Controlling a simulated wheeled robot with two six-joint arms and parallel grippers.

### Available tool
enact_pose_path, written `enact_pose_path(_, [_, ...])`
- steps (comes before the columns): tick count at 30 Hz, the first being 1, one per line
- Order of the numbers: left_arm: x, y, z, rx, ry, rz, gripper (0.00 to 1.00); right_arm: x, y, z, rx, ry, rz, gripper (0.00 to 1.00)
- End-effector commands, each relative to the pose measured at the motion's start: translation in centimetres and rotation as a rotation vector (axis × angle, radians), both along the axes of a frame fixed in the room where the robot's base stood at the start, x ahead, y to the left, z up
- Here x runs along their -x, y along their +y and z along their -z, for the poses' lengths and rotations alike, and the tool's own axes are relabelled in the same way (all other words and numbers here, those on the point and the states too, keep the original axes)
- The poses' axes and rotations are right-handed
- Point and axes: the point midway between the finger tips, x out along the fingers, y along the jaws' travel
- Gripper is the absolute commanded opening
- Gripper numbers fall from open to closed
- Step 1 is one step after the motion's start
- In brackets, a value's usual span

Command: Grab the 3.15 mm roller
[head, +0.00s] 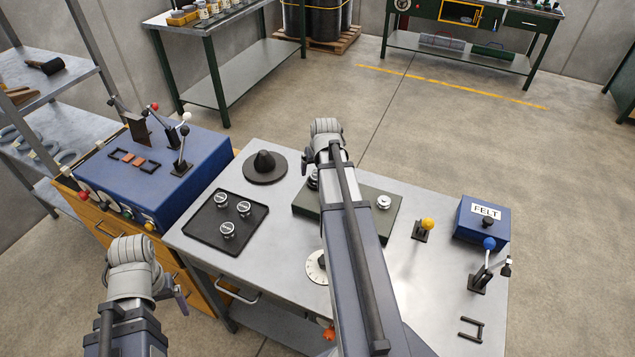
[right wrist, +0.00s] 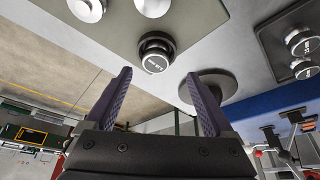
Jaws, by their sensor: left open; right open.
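A roller (right wrist: 156,52) with a dark, labelled cap and a silver rim stands at the end of the green block, just ahead of my right fingers in the right wrist view. Its label is upside down and too small to read surely. A silver-rimmed piece (head: 313,178) shows at the block's left end in the head view, partly hidden by my right arm. Three more labelled rollers stand in a black tray (head: 205,248). My right gripper (right wrist: 160,95) is open and empty, its purple fingers apart. My left gripper (head: 143,275) is at lower left, off the table; its fingers are mostly hidden.
The green block (head: 298,205) carries silver knobs (right wrist: 152,6). A black cone on a disc (head: 264,167) stands left of it. A FELT box (head: 482,220), a yellow-knobbed post (head: 423,229) and a blue-knobbed lever (head: 482,270) stand right. A blue machine (head: 165,170) adjoins the table's left.

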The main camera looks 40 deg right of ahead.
Motion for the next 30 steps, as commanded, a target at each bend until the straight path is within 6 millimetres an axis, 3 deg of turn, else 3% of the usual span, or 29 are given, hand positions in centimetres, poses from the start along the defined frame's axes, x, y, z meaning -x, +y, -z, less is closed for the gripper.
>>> enact_pose_path(5, [0.0,0.0,0.7,0.0,0.0,0.0,0.88,-0.3,-0.3,0.7,0.0,0.0,0.0,0.88])
enact_pose_path(15, [0.0,0.0,4.5,0.0,0.0,-0.001,0.88,-1.6,-1.5,4.5,0.0,0.0,0.0,0.88])
enact_pose_path(24, [0.0,0.0,4.6,0.0,0.0,-0.002,0.88,-1.8,-1.5,4.6,0.0,0.0,0.0,0.88])
enact_pose_path(30, [0.0,0.0,4.6,0.0,0.0,-0.002,0.88,-1.8,-1.5,4.6,0.0,0.0,0.0,0.67])
